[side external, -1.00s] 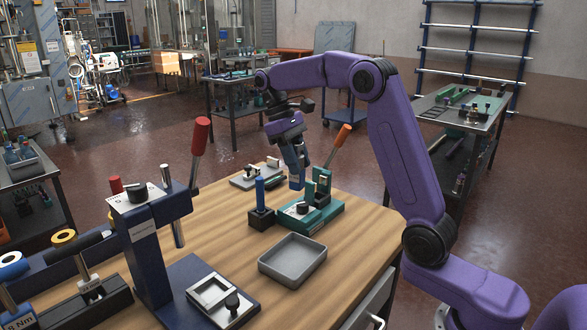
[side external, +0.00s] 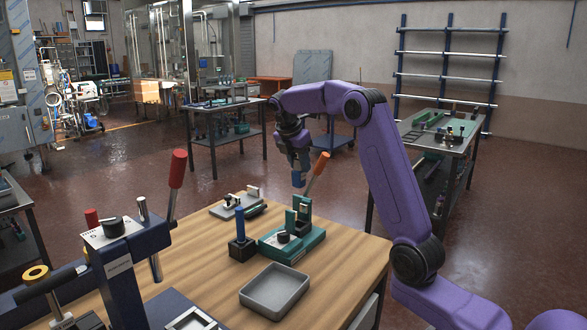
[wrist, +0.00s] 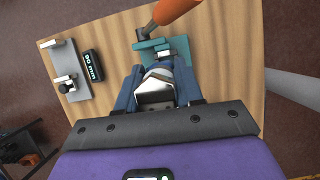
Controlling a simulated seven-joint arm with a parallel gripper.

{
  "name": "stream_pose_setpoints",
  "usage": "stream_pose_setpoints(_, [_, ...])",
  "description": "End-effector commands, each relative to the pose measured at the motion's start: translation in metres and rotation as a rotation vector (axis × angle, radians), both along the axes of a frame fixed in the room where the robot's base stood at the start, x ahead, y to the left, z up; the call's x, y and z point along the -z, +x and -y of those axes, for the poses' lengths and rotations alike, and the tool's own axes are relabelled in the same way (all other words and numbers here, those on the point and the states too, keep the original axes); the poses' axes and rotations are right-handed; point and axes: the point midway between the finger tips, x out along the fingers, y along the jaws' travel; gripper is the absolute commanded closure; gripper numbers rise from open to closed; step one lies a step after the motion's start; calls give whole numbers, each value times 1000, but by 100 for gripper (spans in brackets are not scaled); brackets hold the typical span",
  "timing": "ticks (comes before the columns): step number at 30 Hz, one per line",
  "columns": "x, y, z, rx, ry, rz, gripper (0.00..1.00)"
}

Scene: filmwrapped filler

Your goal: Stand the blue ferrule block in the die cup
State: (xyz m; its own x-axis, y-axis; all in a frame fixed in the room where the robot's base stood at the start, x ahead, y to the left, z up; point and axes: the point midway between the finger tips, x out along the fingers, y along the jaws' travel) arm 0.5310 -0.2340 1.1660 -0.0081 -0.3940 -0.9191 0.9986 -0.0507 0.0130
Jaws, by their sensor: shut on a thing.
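My gripper (side external: 298,168) is shut on the blue ferrule block (side external: 299,179), a small blue end below the dark fingers in the side view. In the wrist view, the blue fingers of my gripper (wrist: 157,90) flank a pale and dark shape; its edges are hard to tell apart. The block hangs in the air, apart from the teal fixture (side external: 305,243) and above its upright. A round black part (side external: 283,237) on that fixture may be the die cup; its opening cannot be made out. In the wrist view, my fingers partly cover the teal fixture (wrist: 173,48).
An orange-handled lever (side external: 318,168) rises close beside the held block. A blue peg (side external: 239,222) stands in a black block. An empty grey tray (side external: 274,308) lies in front, and a grey gauge (side external: 236,203) behind. A red-handled press (side external: 121,275) stands at left.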

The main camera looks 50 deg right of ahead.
Motion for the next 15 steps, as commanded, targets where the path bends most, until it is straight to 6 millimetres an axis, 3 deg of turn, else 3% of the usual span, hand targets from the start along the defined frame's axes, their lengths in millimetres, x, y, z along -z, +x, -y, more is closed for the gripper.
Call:
stream_pose_setpoints(1, [15,-1,-3,3,5,-12,100])
stream_pose_setpoints(6, [41,-1,-3,5,5,-9,100])
stream_pose_setpoints(15, [48,-1,-3,7,4,-6,100])
